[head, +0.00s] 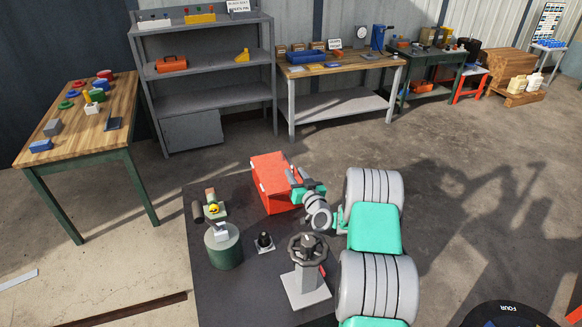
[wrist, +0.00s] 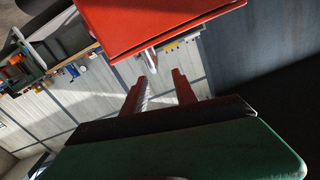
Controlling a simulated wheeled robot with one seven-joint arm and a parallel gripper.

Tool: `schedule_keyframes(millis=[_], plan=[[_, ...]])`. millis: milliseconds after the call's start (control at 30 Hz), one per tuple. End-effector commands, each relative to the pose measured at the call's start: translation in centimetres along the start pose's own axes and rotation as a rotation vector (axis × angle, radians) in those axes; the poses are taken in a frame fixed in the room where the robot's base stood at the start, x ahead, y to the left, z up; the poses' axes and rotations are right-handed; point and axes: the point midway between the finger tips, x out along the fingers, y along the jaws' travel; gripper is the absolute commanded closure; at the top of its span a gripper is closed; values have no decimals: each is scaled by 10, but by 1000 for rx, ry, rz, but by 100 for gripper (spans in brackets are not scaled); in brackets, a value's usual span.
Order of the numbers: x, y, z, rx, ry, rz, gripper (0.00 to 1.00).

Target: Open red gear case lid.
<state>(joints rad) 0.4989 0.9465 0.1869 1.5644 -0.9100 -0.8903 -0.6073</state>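The red gear case (head: 268,183) sits on the dark table near the far edge. Its lid looks closed from the head view, though my arm hides part of its right side. My gripper (head: 296,176) is at the right side of the case. In the wrist view, the case (wrist: 150,20) fills the top, with a dark seam along its lower edge. My gripper's two red fingers (wrist: 160,76) point toward the case and are spread apart. A small pale piece (wrist: 152,60) projects below the case near the fingertips; I cannot tell whether they touch it.
On the same dark table (head: 215,292) stand a handwheel on a stand (head: 307,262), a small black knob on a base (head: 264,242) and a green cylinder (head: 224,249) with small parts near it. A grey shelf (head: 205,97) and workbenches stand behind, with open floor between.

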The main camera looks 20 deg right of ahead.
Motion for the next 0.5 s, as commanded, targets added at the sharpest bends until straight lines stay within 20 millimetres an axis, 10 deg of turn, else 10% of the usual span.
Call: schedule_keyframes(millis=[500], plan=[[68, 11, 2, 9, 20, 21, 66]])
